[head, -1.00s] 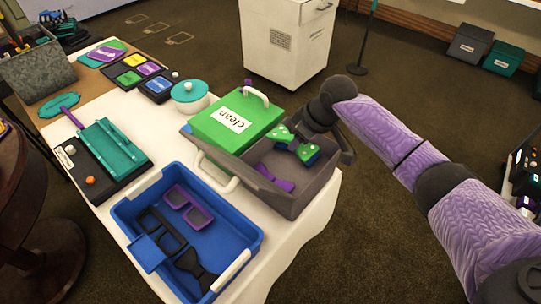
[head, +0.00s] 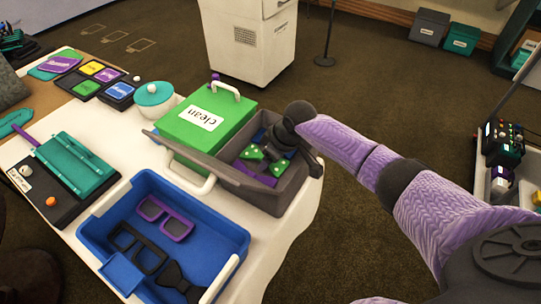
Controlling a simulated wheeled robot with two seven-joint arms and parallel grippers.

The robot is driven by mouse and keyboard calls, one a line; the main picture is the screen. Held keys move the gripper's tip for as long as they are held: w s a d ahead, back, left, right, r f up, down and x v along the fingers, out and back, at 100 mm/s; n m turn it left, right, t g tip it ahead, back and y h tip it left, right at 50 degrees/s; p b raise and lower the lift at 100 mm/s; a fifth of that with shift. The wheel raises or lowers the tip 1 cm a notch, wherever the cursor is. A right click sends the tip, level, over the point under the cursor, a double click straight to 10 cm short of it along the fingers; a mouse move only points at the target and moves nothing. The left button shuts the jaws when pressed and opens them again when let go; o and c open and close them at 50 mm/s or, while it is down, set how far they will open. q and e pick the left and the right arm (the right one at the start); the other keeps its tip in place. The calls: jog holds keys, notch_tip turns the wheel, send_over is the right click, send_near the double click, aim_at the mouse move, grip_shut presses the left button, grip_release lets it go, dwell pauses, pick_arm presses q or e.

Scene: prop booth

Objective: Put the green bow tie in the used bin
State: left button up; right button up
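The green bow tie (head: 254,153) with white dots is in or just over the grey bin (head: 270,200), partly covered by my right gripper (head: 276,148). My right gripper reaches down into the bin from the right, at the bow tie. Its fingertips are hidden, so I cannot tell whether it grips the tie. A purple item shows below the tie in the bin. No label reading "used" is visible on any bin. My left gripper is out of view.
A green box (head: 213,108) marked "clean" stands behind the grey bin. A blue tray (head: 218,222) in front holds purple glasses (head: 176,227), black glasses (head: 141,252) and a black bow tie (head: 177,277).

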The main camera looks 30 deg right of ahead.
jog(key=shift+r, duration=0.1)
jog(key=shift+s+r, duration=0.1)
jog(key=shift+r, duration=0.25)
pick_arm(q)
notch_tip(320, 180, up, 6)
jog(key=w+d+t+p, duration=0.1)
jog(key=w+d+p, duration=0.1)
jog(key=p, duration=0.4)
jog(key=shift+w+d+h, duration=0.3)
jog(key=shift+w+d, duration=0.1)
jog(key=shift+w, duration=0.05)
pick_arm(e)
jog(key=v, duration=1.1)
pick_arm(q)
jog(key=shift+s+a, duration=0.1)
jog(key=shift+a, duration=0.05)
pick_arm(e)
jog(key=shift+d, duration=0.1)
